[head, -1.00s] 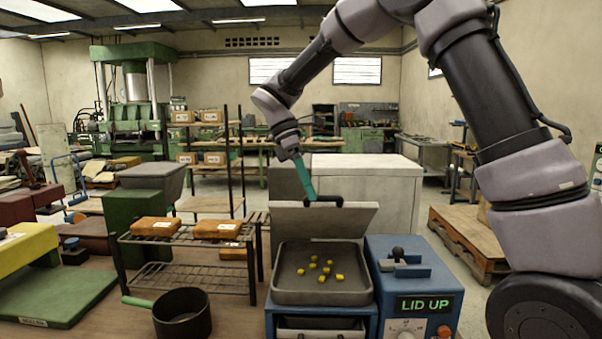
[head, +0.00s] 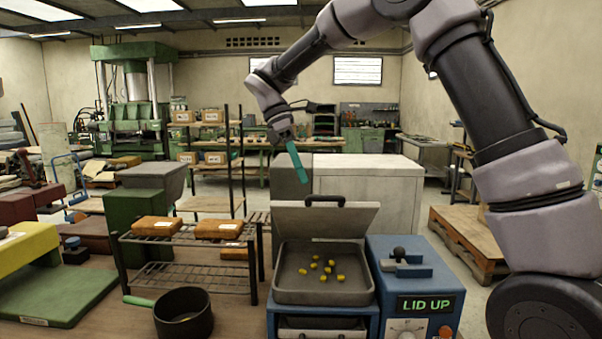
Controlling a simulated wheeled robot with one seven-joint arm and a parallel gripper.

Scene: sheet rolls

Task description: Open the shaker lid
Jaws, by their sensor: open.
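The shaker's grey lid (head: 325,219) stands tilted up at the back of its tray (head: 325,297), with a black handle (head: 325,200) on its top edge. Several small yellow pieces (head: 326,267) lie in the open tray. The blue control box (head: 410,281) beside it has a display (head: 425,304) reading "LID UP". My gripper (head: 298,168), with teal fingers, is above and a little left of the lid handle, apart from it. It holds nothing that I can see; the gap between its fingers is hard to make out from this side.
A wire rack (head: 190,258) with orange-brown blocks stands left of the shaker. A black pan (head: 183,314) with a green handle is in front of the rack. A large pale cabinet (head: 367,190) stands behind the shaker. The air above the lid is clear.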

